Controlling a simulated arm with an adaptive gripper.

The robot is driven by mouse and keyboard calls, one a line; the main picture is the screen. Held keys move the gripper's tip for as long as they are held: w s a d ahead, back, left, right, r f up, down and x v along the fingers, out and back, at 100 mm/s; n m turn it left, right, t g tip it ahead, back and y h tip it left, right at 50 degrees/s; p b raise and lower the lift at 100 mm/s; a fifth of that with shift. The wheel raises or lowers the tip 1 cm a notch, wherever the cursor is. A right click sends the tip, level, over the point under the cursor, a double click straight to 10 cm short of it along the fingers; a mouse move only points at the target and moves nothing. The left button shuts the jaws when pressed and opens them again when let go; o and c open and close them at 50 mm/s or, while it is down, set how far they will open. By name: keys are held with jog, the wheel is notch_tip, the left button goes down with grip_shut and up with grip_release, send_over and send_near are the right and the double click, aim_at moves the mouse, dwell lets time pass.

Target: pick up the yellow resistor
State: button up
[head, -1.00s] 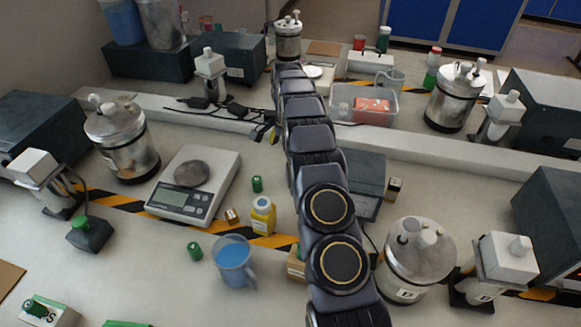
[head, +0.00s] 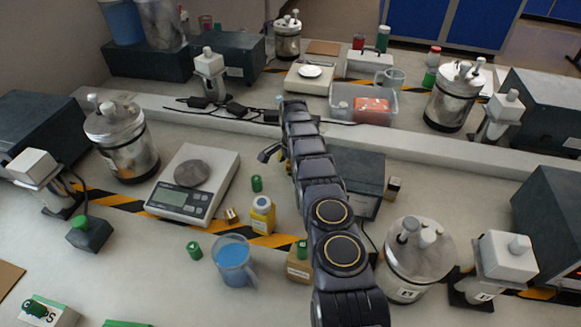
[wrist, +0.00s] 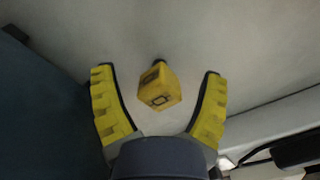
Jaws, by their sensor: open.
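The yellow resistor (wrist: 159,88) shows in the wrist view as a small yellow block with dark markings and a dark tip at its far end. It lies on the pale bench top. My gripper (wrist: 159,70) is open, with one yellow ridged finger on each side of the block. There is a clear gap between the block and each finger. How far the fingers are above the bench I cannot tell. In the head view my gripper (head: 274,155) is mostly hidden behind my arm, and I cannot make out the resistor there.
A dark box (head: 354,180) stands close to the right of my arm. A raised ledge with black cables (head: 236,111) runs behind. A scale (head: 193,184), a yellow bottle (head: 262,214), a green cylinder (head: 257,184) and a beaker of blue liquid (head: 233,260) stand to the left.

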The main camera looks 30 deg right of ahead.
jog(key=shift+f, duration=0.55)
jog(key=c, duration=1.2)
jog(key=shift+r, duration=0.1)
